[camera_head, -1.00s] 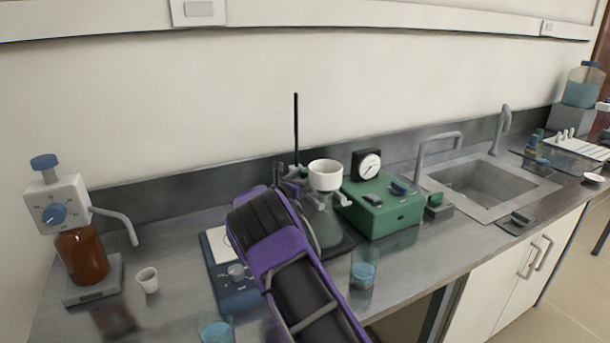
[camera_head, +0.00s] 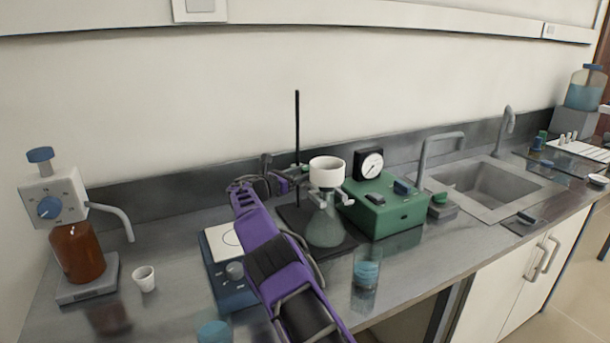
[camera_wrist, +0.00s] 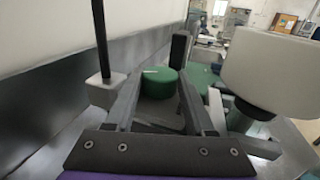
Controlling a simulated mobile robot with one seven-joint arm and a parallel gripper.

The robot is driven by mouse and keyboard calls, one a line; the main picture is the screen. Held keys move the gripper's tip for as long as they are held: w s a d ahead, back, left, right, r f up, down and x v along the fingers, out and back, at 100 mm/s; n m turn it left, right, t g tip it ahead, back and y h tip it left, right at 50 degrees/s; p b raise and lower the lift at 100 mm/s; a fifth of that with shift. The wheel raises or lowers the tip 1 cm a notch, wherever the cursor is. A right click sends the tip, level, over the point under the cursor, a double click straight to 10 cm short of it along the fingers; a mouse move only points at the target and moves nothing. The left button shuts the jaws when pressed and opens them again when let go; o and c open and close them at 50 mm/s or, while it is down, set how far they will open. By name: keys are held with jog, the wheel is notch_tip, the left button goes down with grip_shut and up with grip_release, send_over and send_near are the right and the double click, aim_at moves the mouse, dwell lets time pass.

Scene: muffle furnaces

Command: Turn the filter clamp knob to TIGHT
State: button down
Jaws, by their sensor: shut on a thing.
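The filter clamp knob (camera_wrist: 160,82) is a green round knob in the wrist view, beside the black rod (camera_wrist: 102,40) of the stand. My gripper (camera_wrist: 157,92) has one finger on each side of the knob and is shut on it. In the head view my gripper (camera_head: 272,178) is at the clamp beside the rod (camera_head: 297,125), left of the white funnel (camera_head: 326,170) on the glass flask (camera_head: 325,225). My wrist partly hides the clamp there. I cannot read a TIGHT mark or the knob's setting.
The white funnel (camera_wrist: 275,70) is close on the right in the wrist view. A green pump box (camera_head: 385,212) with a gauge stands right of the flask. A blue stirrer plate (camera_head: 225,262) and a beaker of blue liquid (camera_head: 366,270) are near my arm. The wall is behind.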

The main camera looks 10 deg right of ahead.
jog(key=shift+r, duration=0.2)
jog(key=c, duration=0.6)
grip_release()
jog(key=shift+o, duration=0.4)
jog(key=shift+f, duration=0.1)
jog(key=v, duration=1.7)
jog(key=shift+a, duration=0.25)
